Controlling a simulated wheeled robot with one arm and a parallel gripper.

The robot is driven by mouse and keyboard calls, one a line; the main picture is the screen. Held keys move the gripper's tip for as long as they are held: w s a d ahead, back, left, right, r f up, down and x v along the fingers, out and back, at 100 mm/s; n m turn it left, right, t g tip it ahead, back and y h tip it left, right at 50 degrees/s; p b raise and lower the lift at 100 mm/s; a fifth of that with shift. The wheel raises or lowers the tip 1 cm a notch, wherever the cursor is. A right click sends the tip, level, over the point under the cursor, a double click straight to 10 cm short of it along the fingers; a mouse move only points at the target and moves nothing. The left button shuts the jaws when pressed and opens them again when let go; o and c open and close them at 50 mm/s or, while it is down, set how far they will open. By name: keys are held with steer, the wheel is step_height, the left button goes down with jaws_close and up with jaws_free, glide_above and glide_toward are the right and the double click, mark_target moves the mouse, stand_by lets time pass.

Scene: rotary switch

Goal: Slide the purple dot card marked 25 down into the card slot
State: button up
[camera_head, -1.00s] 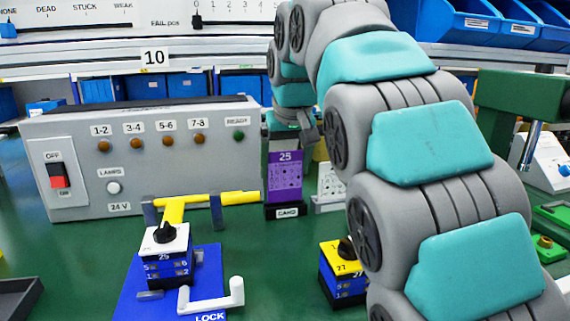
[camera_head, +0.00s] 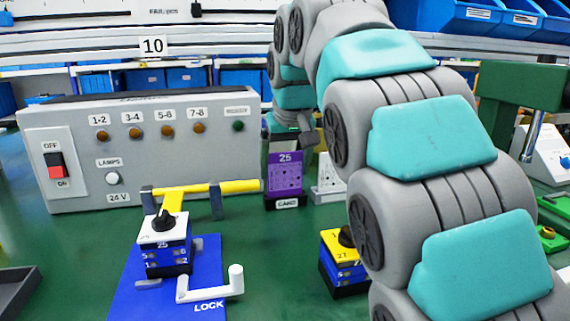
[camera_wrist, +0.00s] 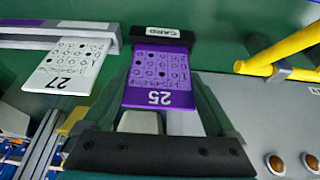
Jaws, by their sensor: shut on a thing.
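The purple dot card marked 25 (camera_head: 286,173) stands upright in the black card slot labelled CARD (camera_head: 286,202). In the wrist view the card (camera_wrist: 160,78) appears upside down, its lower edge at the slot (camera_wrist: 162,36). My gripper (camera_head: 297,136) is at the card's top edge, partly hidden behind my arm. In the wrist view my gripper (camera_wrist: 163,118) is at the numbered end of the card and is shut on it. The exact finger contact is hard to see.
A white card marked 27 (camera_wrist: 66,65) stands in a rack beside the slot. The grey lamp panel (camera_head: 200,165) is left of the slot. A yellow bar (camera_head: 220,187) reaches near the slot. A rotary switch (camera_head: 164,240) sits on the blue LOCK base; another block (camera_head: 346,265) stands to its right.

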mark_target(285, 163)
steer(key=shift+f, duration=0.45)
steer(key=o, duration=1)
steer(key=shift+r, duration=0.1)
steer(key=v, duration=0.6)
steer(key=shift+r, duration=0.1)
steer(key=shift+v, duration=0.8)
steer(key=shift+s, duration=0.15)
